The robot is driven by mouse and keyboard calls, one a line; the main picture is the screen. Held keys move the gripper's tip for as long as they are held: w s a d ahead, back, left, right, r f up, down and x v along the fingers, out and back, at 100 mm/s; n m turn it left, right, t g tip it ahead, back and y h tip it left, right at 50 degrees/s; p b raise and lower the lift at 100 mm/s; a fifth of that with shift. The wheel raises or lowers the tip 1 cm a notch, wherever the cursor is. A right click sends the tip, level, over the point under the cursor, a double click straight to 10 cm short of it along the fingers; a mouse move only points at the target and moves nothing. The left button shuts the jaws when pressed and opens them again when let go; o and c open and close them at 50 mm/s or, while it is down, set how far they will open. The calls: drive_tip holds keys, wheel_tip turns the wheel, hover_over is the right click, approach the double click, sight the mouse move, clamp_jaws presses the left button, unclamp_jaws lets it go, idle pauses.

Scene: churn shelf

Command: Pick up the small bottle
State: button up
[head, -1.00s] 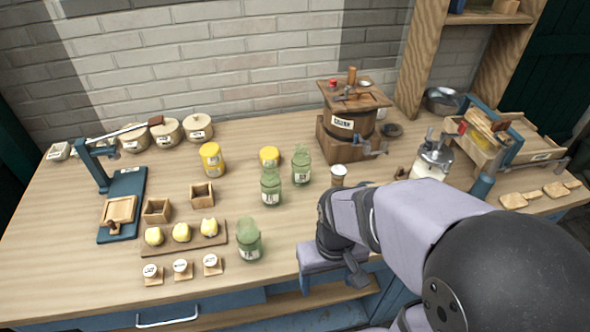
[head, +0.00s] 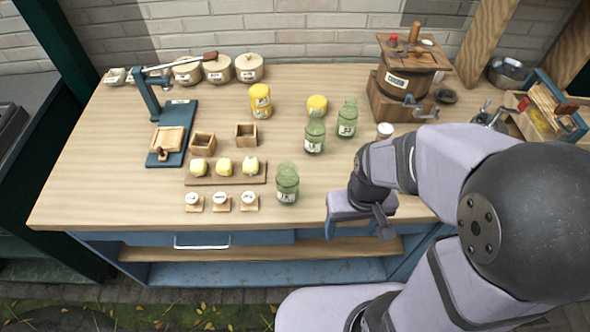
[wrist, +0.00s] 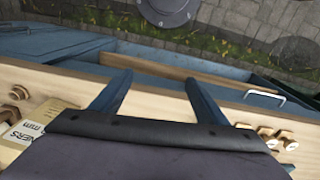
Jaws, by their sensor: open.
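Three green glass bottles with white labels stand upright on the bench: a front one (head: 288,186), a middle one (head: 314,134) and a back right one (head: 347,120). They look alike in size, so I cannot tell which is the small bottle. My gripper (wrist: 157,78) is open and empty, its two blue fingers spread over the bench's front edge in the wrist view. In the head view it is to the right of the front bottle and apart from it, partly hidden by my arm. No bottle shows in the wrist view.
Yellow jars (head: 260,101) stand behind the bottles. A board (head: 226,180) with yellow lumps and several small stamps (head: 221,202) lie left of the front bottle. A wooden churn (head: 400,82) stands at the back right. The bench (head: 100,190) is bare at the left front.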

drive_tip(key=w+a+f+n+t+y+p, duration=0.1)
drive_tip(key=w+a+n+t+p, duration=0.2)
drive_tip(key=a+p, duration=0.7)
drive_tip(key=w+a+n+t+y+p, duration=0.1)
drive_tip(key=a+n+t+y+p, duration=0.3)
drive_tip(key=a, duration=1.1)
drive_tip(key=s+a+r+m+t+y, duration=0.15)
drive_tip(key=s+a, duration=0.25)
drive_tip(key=a, duration=0.4)
drive_tip(key=s+a+r+m+t+h, duration=0.1)
drive_tip(key=s+a+r+m+t, duration=0.2)
drive_tip(key=a, duration=0.4)
drive_tip(key=m+t+h+b, duration=0.2)
drive_tip(key=t+h+b, duration=0.2)
drive_tip(key=t+h, duration=0.4)
approach(289, 196)
drive_tip(key=w+a+r, duration=0.3)
drive_tip(key=w, duration=0.2)
drive_tip(key=d, duration=0.1)
drive_tip(key=d+m+g+y+p, duration=0.1)
drive_tip(key=shift+w+d+f, duration=0.15)
drive_tip(key=shift+d+f, duration=0.2)
drive_tip(key=shift+d+f+m+g, duration=0.35)
drive_tip(key=shift+d+m, duration=0.2)
drive_tip(key=shift+d, duration=0.1)
